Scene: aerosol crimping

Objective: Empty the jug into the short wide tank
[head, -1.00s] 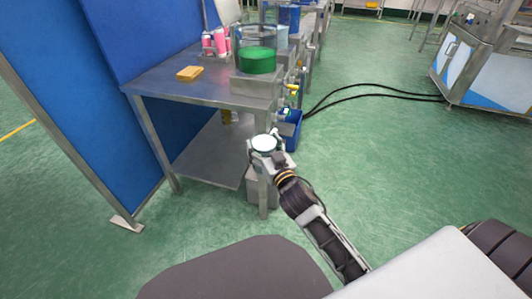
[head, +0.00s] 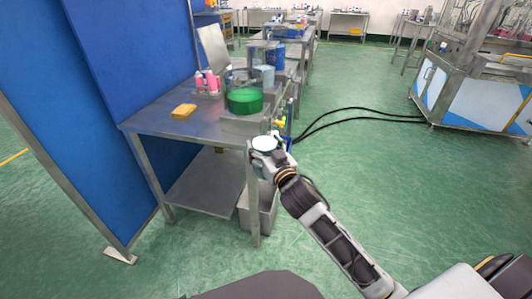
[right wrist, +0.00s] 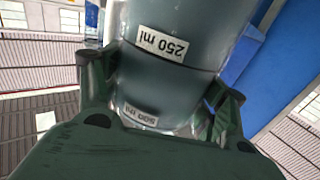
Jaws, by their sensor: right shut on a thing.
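My right gripper (head: 264,150) is shut on the jug, at the near right corner of the steel table. In the head view the jug (head: 264,143) shows as a pale round top at the gripper. The right wrist view shows the jug (right wrist: 185,85) between both fingers (right wrist: 160,95), grey-blue, with "250 ml" and "500 ml" labels upside down. Its contents cannot be made out. A short wide clear tank with green liquid (head: 245,101) stands on a metal block at the table's right side, beyond the gripper and apart from the jug. My left gripper is not in view.
The steel table (head: 150,122) holds a yellow sponge (head: 183,111) and pink bottles (head: 206,82). A tank with blue liquid (head: 275,58) stands farther back. Blue panels (head: 130,60) close off the left. Black hoses (head: 350,112) cross the open green floor on the right.

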